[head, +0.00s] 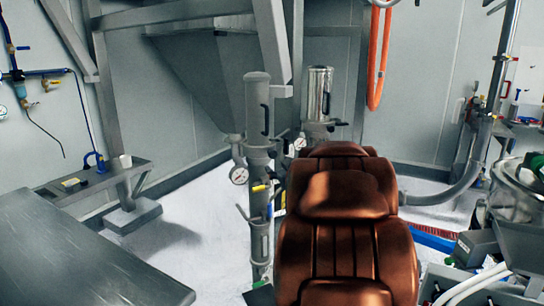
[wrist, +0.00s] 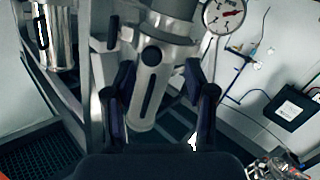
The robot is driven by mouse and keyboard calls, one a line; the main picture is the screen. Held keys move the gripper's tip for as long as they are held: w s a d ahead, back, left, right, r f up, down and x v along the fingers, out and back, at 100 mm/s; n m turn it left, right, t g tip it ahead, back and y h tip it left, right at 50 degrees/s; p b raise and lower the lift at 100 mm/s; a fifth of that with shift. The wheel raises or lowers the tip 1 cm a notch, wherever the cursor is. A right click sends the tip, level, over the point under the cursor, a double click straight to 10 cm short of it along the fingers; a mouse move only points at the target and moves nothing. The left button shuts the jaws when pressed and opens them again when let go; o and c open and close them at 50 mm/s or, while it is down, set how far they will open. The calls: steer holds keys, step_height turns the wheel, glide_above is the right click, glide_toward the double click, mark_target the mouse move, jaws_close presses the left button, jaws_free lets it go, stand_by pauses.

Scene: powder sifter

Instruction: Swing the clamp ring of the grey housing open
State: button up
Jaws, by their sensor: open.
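The grey housing (head: 257,105) is an upright grey cylinder with a dark handle, left of centre in the head view. A wider collar (head: 259,148), which looks like its clamp ring, sits below that handle. In the wrist view the grey housing (wrist: 147,100) is tilted, with its dark handle facing me. The band at the top of the picture (wrist: 168,27) may be the clamp ring; I cannot tell if it is shut. My gripper (wrist: 162,78) is open, its fingers on either side of the housing in the picture. Contact is not clear. The head view does not show my gripper.
A polished housing (head: 319,92) stands close right of the grey one. A pressure gauge (head: 239,175) juts out left of the grey housing and shows in the wrist view (wrist: 224,15). A steel table (head: 85,250) is at front left; clear floor lies between.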

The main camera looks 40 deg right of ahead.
mark_target(274, 154)
steer(key=shift+w+d+r+n+t+y+p, duration=0.3)
steer(key=shift+w+d, duration=0.3)
steer(key=shift+w, duration=0.55)
steer(key=shift+w+d+r+n+t+y+p, duration=0.15)
steer(key=shift+w+d+t, duration=0.4)
steer(key=shift+w, duration=0.55)
steer(key=shift+w+d+r+n+t+y+p, duration=0.15)
steer(key=shift+w+d+t+y, duration=0.1)
steer(key=shift+w+d, duration=0.7)
steer(key=shift+w+a, duration=0.2)
steer(key=shift+a, duration=0.05)
steer(key=shift+c, duration=0.4)
jaws_close()
